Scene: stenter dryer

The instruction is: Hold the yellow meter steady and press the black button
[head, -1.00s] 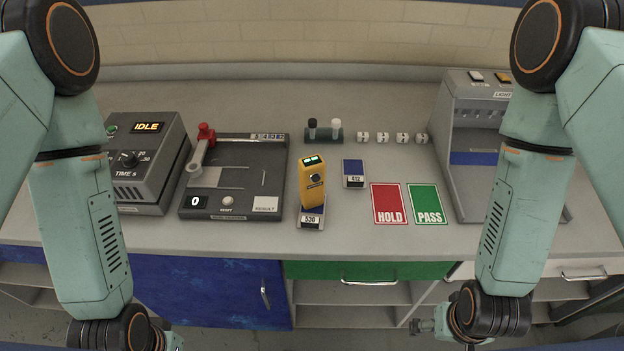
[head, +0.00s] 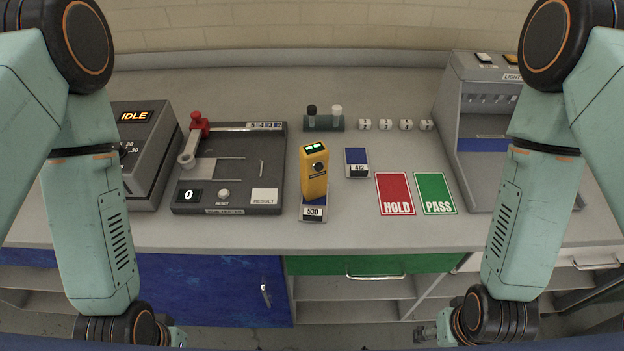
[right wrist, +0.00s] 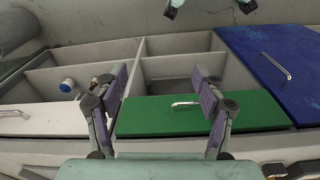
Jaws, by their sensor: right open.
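The yellow meter (head: 314,171) stands upright on a small stand labelled 530 (head: 313,212), in the middle of the bench in the head view. A lit green display is at its top, and the round black button (head: 318,167) is on its front face. Neither gripper touches it. My right gripper (right wrist: 159,92) is open and empty in the right wrist view, facing the cabinet fronts below the bench top. In the head view only part of it shows at the bottom right, and my left gripper is mostly cut off at the bottom edge.
A grey IDLE box (head: 138,150) and a dark tester with a red-knobbed lever (head: 228,170) stand left of the meter. A blue block labelled 412 (head: 356,162), red HOLD card (head: 395,194) and green PASS card (head: 435,193) lie right. A grey light booth (head: 480,140) stands far right.

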